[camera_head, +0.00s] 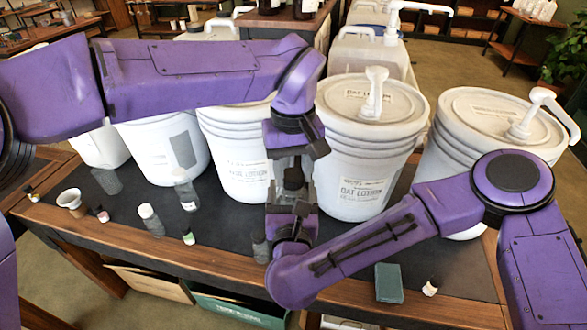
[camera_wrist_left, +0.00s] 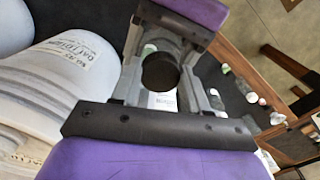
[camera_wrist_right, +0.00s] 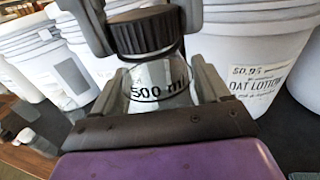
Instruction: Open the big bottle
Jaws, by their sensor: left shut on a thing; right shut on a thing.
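The big bottle is clear, marked "500 ml", with a black ribbed cap. In the right wrist view the bottle body (camera_wrist_right: 160,85) sits between my right gripper's fingers, with the cap (camera_wrist_right: 147,30) above it. The cap also shows from above in the left wrist view (camera_wrist_left: 160,73), between my left gripper's fingers. In the head view my left gripper (camera_head: 293,168) points down and is shut on the cap. My right gripper (camera_head: 292,203) is just below, shut on the bottle body. The bottle looks upright, in front of the buckets; the grippers hide most of it there. The cap appears seated on the neck.
White buckets stand close behind, including an oat lotion bucket (camera_head: 350,190) and a pump bucket (camera_head: 460,140). On the dark-topped table are a clear bottle (camera_head: 185,193), another small bottle (camera_head: 151,222), a cup (camera_head: 72,204) and a green block (camera_head: 389,283).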

